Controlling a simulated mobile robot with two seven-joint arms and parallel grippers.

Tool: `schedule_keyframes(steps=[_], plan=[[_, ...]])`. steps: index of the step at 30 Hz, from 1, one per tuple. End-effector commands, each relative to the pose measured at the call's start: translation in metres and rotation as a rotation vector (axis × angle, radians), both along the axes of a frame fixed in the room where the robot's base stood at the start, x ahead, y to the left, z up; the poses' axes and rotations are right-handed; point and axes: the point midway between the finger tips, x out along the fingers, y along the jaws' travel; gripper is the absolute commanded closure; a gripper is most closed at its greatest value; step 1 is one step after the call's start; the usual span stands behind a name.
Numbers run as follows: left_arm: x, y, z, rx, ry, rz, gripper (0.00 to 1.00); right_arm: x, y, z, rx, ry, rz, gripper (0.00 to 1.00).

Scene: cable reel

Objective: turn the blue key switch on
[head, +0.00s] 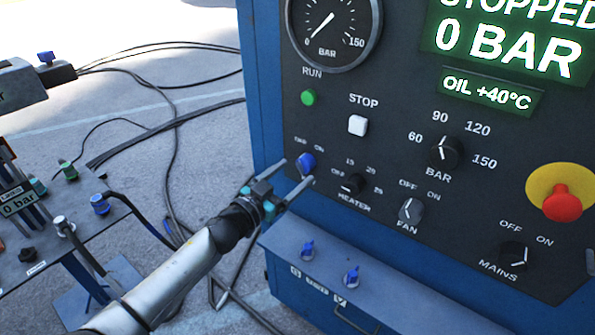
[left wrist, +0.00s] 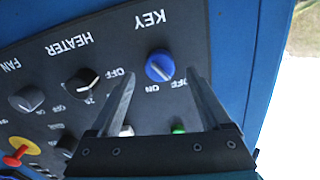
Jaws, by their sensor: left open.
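The blue key switch (head: 306,162) is a round knob on the dark panel, under the green RUN button, with OFF and ON labels beside it. In the left wrist view the knob (left wrist: 159,66) shows under the word KEY, with the panel upside down. Which label its pale mark points to is hard to tell. My left gripper (head: 298,172) is open at the panel. Its fingers (left wrist: 160,76) stand on either side of the knob, apart from it in the left wrist view. My right gripper is not in view.
The HEATER knob (head: 352,185) and FAN knob (head: 410,209) sit to the right of the key. The white STOP button (head: 358,125) is above. Hoses lie on the floor at left.

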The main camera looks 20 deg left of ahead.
Motion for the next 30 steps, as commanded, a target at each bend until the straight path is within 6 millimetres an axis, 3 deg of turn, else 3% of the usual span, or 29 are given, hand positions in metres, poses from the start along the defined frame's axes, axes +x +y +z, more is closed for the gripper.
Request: schedule_keyframes(steps=[7,18,30], plan=[[0.02,-0.007,-0.001,0.0,0.0,0.001,0.19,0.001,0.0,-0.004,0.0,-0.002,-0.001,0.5],[0.023,-0.008,0.0,0.001,0.0,0.0,0.19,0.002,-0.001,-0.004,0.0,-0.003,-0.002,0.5],[0.023,-0.008,0.0,0.0,0.0,0.0,0.63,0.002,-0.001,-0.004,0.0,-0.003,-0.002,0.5]])
